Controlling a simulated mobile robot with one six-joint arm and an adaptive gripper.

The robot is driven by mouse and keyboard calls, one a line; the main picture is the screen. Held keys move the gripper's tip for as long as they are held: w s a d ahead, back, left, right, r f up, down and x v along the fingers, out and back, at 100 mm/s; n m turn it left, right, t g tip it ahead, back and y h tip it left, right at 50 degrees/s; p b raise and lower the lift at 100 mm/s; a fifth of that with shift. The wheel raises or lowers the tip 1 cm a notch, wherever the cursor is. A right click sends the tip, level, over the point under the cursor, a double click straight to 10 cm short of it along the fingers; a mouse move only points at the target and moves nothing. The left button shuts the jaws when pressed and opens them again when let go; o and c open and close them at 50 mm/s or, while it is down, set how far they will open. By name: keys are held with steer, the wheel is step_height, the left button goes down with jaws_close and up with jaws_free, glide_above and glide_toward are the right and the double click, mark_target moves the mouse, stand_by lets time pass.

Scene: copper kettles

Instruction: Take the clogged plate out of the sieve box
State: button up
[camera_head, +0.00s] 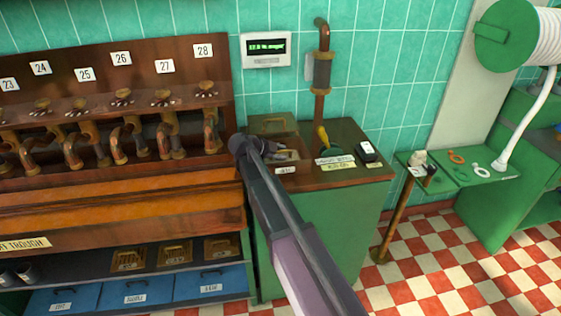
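My arm reaches up from the bottom to the wooden-topped green cabinet (352,168). My gripper (279,156) is small and dark at the arm's end, over or beside a small brown box-like fitting (292,155) with a white label, which appears to be the sieve box. Whether the fingers are open, shut or touching anything is too small to tell. A pale patch shows in the fitting beside the gripper. I cannot tell whether it is the clogged plate. The arm and gripper hide part of the fitting.
Left is a wooden rack (110,95) with copper taps; slotted plates (176,252) lie below. A green side shelf (455,172) holds small rings. Checkered floor is clear at right.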

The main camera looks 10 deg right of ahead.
jaws_close()
steer(key=shift+r, duration=0.15)
stand_by(0.4)
step_height(320, 180, up, 10)
steer(key=p, duration=1)
stand_by(0.8)
